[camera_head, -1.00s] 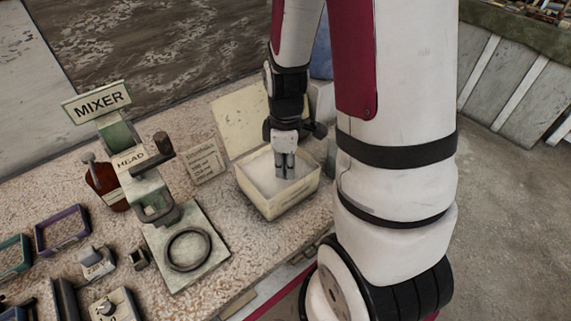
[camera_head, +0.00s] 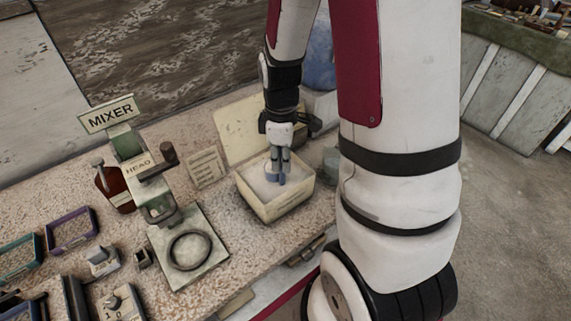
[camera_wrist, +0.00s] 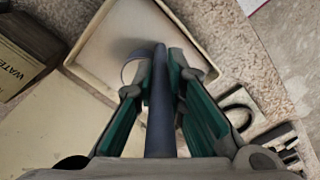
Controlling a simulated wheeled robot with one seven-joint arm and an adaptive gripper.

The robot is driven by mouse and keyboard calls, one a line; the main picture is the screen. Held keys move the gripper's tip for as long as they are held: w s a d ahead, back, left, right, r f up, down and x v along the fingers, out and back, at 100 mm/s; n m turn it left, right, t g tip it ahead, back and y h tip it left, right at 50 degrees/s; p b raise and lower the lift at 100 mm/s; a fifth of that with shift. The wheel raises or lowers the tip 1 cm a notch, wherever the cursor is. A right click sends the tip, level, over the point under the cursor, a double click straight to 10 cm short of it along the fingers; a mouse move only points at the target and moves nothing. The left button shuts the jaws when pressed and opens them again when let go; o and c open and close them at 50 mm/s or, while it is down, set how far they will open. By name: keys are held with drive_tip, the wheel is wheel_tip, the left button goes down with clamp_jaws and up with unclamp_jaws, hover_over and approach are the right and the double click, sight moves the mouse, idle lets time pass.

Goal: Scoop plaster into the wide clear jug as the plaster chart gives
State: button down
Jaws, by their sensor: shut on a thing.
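My gripper (camera_head: 279,158) is shut on the dark blue-grey handle of a scoop (camera_head: 276,177), over the open plaster box. In the wrist view the scoop handle (camera_wrist: 160,105) runs between my fingers, and its bowl is mostly hidden. The cream box (camera_head: 262,206) holds white plaster (camera_head: 261,181); its rim also shows in the wrist view (camera_wrist: 88,78). I cannot tell whether the scoop touches the plaster. A clear vessel (camera_head: 331,160), perhaps the wide jug, stands right of the box, partly behind my arm. A chart card (camera_head: 206,167) leans left of the box; its text is unreadable.
A mixer (camera_head: 160,200) with a ring on its base stands left of the box. A box lettered WATER (camera_wrist: 22,62) shows in the wrist view.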

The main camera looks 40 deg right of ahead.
wheel_tip(320, 180, up, 5)
drive_tip(key=p, duration=0.2)
drive_tip(key=shift+r+p, duration=0.15)
drive_tip(key=shift+p, duration=0.25)
drive_tip(key=shift+w, duration=0.1)
